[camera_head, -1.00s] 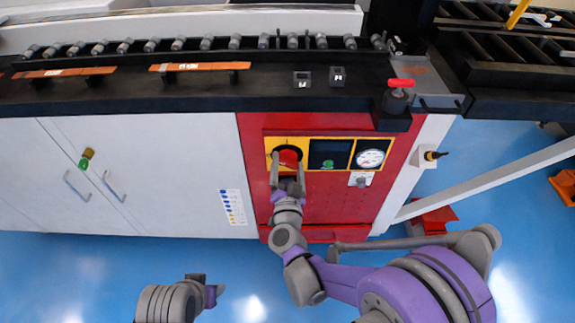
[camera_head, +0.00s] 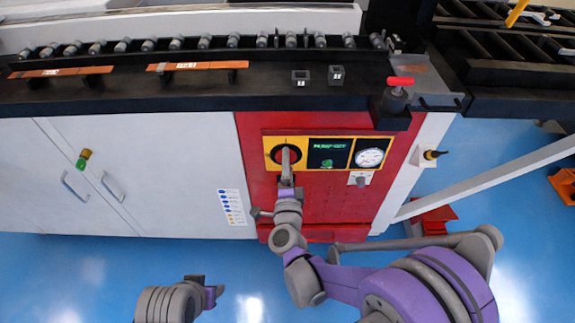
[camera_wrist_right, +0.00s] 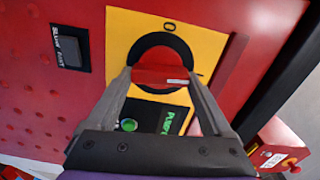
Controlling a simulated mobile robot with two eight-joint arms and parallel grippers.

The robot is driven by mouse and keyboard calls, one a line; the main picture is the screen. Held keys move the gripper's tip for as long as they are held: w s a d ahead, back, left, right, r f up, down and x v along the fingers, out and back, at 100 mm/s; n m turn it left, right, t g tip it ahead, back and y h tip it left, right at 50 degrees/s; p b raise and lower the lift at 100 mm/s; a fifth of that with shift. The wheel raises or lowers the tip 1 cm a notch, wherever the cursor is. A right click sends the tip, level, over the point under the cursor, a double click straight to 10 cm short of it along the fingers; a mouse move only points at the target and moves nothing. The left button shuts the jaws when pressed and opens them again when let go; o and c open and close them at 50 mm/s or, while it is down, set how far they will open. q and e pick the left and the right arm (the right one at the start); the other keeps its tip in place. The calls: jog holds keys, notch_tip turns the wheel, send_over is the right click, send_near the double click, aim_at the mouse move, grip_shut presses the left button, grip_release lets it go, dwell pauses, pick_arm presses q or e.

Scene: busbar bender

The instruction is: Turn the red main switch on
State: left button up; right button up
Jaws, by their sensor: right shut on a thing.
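The red main switch (camera_wrist_right: 158,72) is a round red knob in a black ring on a yellow plate (camera_wrist_right: 205,50). In the head view the switch (camera_head: 286,154) is partly behind my right gripper (camera_head: 289,158). In the right wrist view, my right gripper (camera_wrist_right: 160,82) has its two fingers on either side of the knob's raised handle, shut on it. A white mark shows on the handle, and a 0 is printed above the ring.
Right of the switch are a display (camera_head: 328,152) with lit green text, a green button (camera_head: 327,164) and a round gauge (camera_head: 369,158). A black worktop (camera_head: 130,95) with copper bars overhangs above. A red-handled part (camera_head: 400,82) sits at its right end.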

jog(key=shift+m, duration=0.6)
jog(key=o, duration=1.1)
jog(key=shift+o, duration=0.2)
jog(key=s, duration=1.1)
jog(key=shift+p, duration=0.3)
jog(key=shift+w, duration=0.1)
